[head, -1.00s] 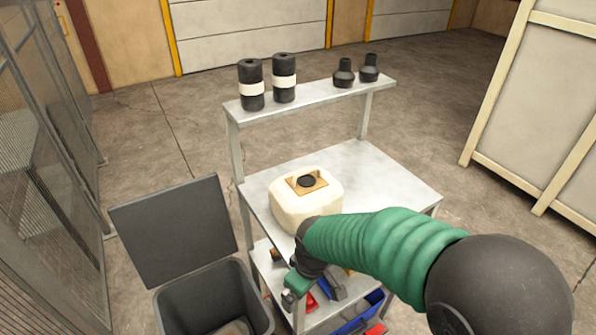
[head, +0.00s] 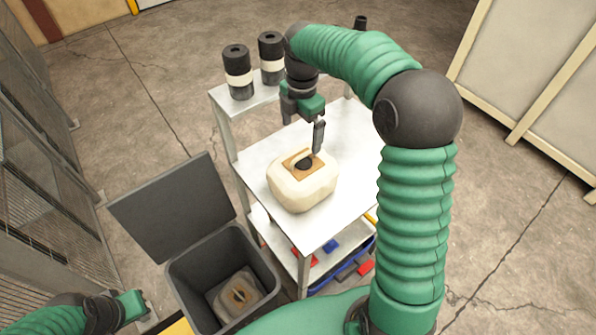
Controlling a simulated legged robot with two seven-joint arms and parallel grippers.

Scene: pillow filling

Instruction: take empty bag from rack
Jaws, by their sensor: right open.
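A cream, rounded block-like bag (head: 302,190) with a brown square patch and a dark opening on top sits on the white tabletop of the metal rack (head: 262,205). My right gripper (head: 304,130) is open and empty, pointing down just above and behind the bag; one finger appears close to the patch's far edge, and I cannot tell if it touches. My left gripper (head: 142,306) is at the lower left, beside the bin, and its jaw opening is unclear. No flat empty bag can be made out.
Black rolls with white bands (head: 237,72) stand on the upper shelf (head: 228,101). My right arm hides the rack's right side. A grey bin (head: 190,268) with its lid (head: 172,210) open holds a similar patched item (head: 236,296). Red and blue items (head: 331,245) lie on the lower shelf.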

